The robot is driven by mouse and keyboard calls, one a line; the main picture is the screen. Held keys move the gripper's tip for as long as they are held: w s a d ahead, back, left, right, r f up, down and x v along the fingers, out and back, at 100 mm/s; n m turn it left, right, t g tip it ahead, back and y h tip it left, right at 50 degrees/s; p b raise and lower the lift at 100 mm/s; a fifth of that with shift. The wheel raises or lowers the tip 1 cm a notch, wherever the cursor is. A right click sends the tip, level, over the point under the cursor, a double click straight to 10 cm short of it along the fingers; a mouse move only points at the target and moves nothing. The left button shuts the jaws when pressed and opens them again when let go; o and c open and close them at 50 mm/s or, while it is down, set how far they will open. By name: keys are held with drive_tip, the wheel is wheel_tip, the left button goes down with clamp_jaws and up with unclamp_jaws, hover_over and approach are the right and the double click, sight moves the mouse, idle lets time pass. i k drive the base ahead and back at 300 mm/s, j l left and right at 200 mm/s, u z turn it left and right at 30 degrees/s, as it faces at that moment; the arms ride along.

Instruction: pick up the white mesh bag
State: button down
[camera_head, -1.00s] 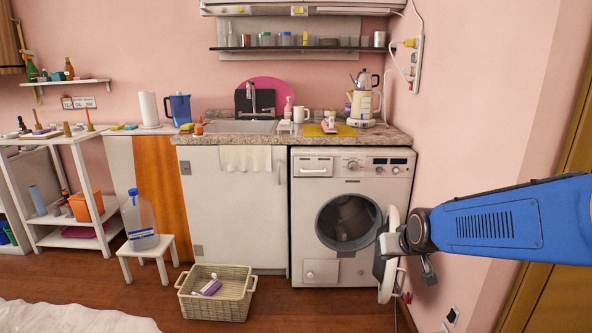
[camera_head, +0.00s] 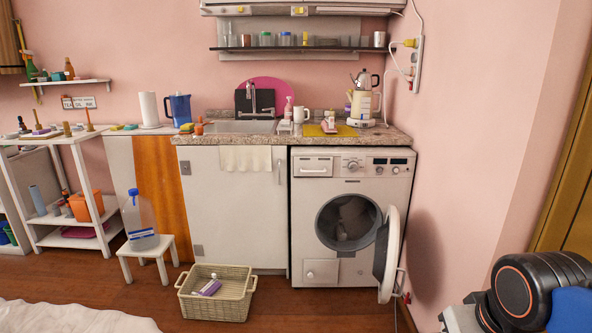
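I cannot pick out a white mesh bag for certain. A pale, bunched thing (camera_head: 354,216) shows inside the drum of the white washing machine (camera_head: 377,273), whose round door (camera_head: 391,252) stands open to the right. I cannot tell whether it is the bag. My arm shows only in the bottom right corner, low and right of the machine. My gripper's fingers are not visible there.
A wicker basket (camera_head: 233,308) with a purple and white item in it stands on the floor left of the machine. A white stool (camera_head: 147,250) bears a clear bottle (camera_head: 141,225). The open door juts into the room. The floor before the machine is clear.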

sight(342, 231)
drive_tip(key=i+j, duration=0.1)
drive_tip(key=i, duration=0.4)
drive_tip(key=i+j, duration=0.1)
drive_tip(key=i, duration=0.4)
